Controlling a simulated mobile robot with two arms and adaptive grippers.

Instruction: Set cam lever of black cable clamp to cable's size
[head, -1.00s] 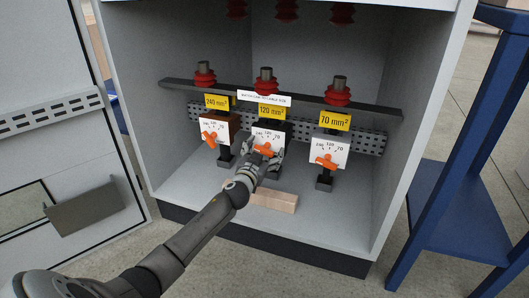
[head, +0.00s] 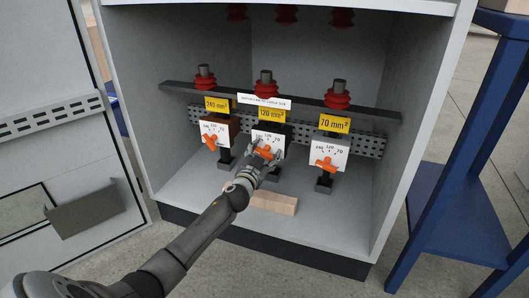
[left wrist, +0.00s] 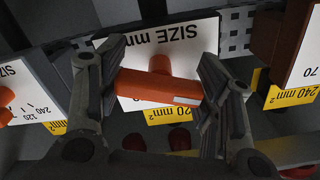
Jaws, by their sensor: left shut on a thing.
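The black cable clamp (head: 287,133) is the middle one of three in the cabinet, under a yellow 120 mm² label (head: 271,115). Its white size plate (head: 268,140) faces me and carries an orange cam lever (head: 265,153). My left gripper (head: 267,152) is at this lever, one finger on each side. In the left wrist view the gripper (left wrist: 165,85) is shut on the lever (left wrist: 157,87), which lies almost crosswise between the fingers. The plate looks upside down there, and its scale is largely hidden. My right gripper is not in view.
A brown clamp (head: 235,124) with a 240 mm² label stands left; another clamp (head: 324,180) with a 70 mm² label stands right. Both have orange levers. A wooden block (head: 274,203) lies on the cabinet floor. Cabinet walls close in both sides; a blue frame (head: 462,150) stands outside right.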

